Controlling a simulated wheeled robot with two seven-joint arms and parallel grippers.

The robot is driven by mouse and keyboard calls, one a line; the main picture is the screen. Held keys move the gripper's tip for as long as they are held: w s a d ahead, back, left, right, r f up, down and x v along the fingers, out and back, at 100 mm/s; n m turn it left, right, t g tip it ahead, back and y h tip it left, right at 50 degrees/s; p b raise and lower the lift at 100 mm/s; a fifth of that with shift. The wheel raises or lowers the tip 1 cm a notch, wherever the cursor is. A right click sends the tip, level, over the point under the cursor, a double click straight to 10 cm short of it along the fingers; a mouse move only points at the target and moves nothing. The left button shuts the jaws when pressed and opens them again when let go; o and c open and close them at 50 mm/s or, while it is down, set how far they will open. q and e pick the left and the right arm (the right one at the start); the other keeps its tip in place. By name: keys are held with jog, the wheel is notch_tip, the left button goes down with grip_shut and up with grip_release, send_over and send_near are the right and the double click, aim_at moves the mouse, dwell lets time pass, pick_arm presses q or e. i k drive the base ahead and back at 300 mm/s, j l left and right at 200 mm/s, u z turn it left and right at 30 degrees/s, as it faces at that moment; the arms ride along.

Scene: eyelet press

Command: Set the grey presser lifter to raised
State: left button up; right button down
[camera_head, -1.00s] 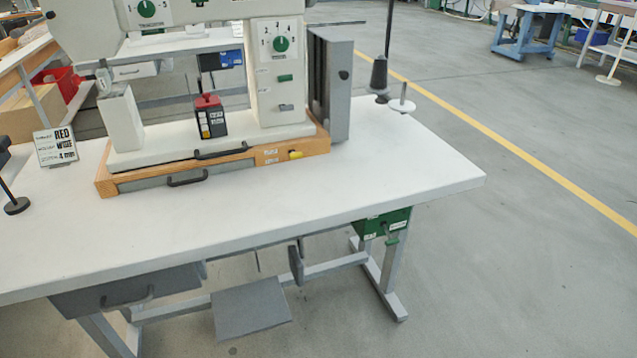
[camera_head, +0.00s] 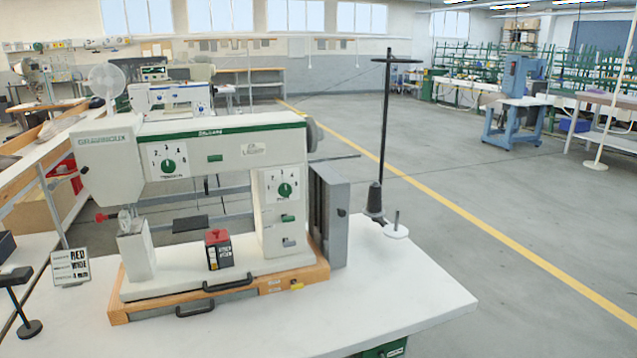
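The white machine (camera_head: 222,142) stands on the table in the head view. A small grey lever (camera_head: 289,242) sits low on the front of its right pillar, below a small green lever (camera_head: 287,218) and a green dial (camera_head: 285,190). The grey lever looks like the presser lifter and lies about level; its label is too small to read. A second green dial (camera_head: 168,166) is on the machine's upper left. Neither of my grippers is in view.
A black box with a red top (camera_head: 218,250) stands on the machine bed. A sign card (camera_head: 70,267) and a black stand (camera_head: 28,328) are at the left. A thread stand (camera_head: 382,150) rises at the right. The white table (camera_head: 400,300) is clear at its front right.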

aim_at(53, 185)
jog(key=j+u, duration=0.15)
jog(key=j, duration=2.4)
